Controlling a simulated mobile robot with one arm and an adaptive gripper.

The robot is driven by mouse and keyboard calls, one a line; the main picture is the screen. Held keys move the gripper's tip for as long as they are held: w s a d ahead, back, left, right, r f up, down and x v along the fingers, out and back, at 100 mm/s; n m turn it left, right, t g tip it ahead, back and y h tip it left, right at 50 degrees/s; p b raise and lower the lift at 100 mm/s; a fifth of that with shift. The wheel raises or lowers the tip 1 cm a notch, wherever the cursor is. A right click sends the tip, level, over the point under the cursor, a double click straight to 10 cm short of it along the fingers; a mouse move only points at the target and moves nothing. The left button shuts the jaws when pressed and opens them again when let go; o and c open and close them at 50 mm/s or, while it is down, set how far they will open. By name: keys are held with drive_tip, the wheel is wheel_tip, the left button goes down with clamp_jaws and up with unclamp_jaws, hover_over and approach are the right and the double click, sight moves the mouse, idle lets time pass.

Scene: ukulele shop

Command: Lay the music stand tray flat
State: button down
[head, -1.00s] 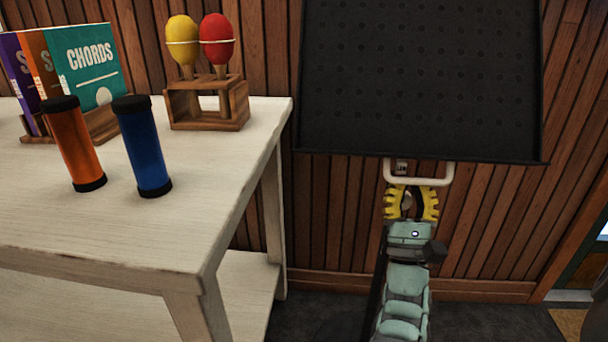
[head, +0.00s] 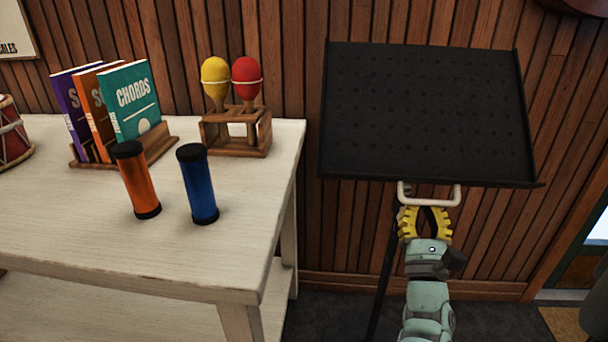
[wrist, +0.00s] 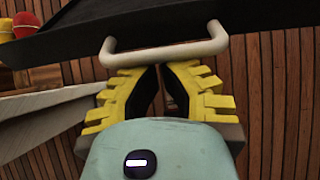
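The black perforated music stand tray (head: 425,115) is tilted, its face toward me and its lower lip nearest. A pale U-shaped handle (head: 430,202) hangs from the lower edge; it also shows in the wrist view (wrist: 170,54). My gripper (head: 427,209) is just below the handle, pointing up at it. In the wrist view the yellow fingers (wrist: 158,68) converge at the handle bar, their tips close together and partly hidden behind it. The bar lies across both fingers, not visibly pinched between them. Whether they touch it is unclear. The stand's dark pole (head: 383,270) is left of my arm.
A pale wooden table (head: 90,245) is at the left, holding orange (head: 137,180) and blue (head: 198,185) shakers, a rack of books (head: 130,100) and maracas in a wooden holder (head: 235,130). A slatted wood wall (head: 290,50) stands behind the tray. Some dark floor shows below.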

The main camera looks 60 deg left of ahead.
drive_tip(key=s+d+r+g+h+p, duration=0.1)
drive_tip(key=r+p, duration=0.6)
drive_tip(key=p, duration=0.9)
drive_tip(key=s+d+r+g+h+p, duration=0.2)
drive_tip(key=r+h+p, duration=0.4)
drive_tip(key=p, duration=1)
drive_tip(key=d+r+g, duration=0.1)
drive_tip(key=g, duration=0.1)
drive_tip(key=shift+s+r+g, duration=0.2)
drive_tip(key=shift+r+g, duration=0.05)
drive_tip(key=shift+g, duration=0.15)
drive_tip(key=shift+d, duration=0.1)
drive_tip(key=shift+f, duration=0.15)
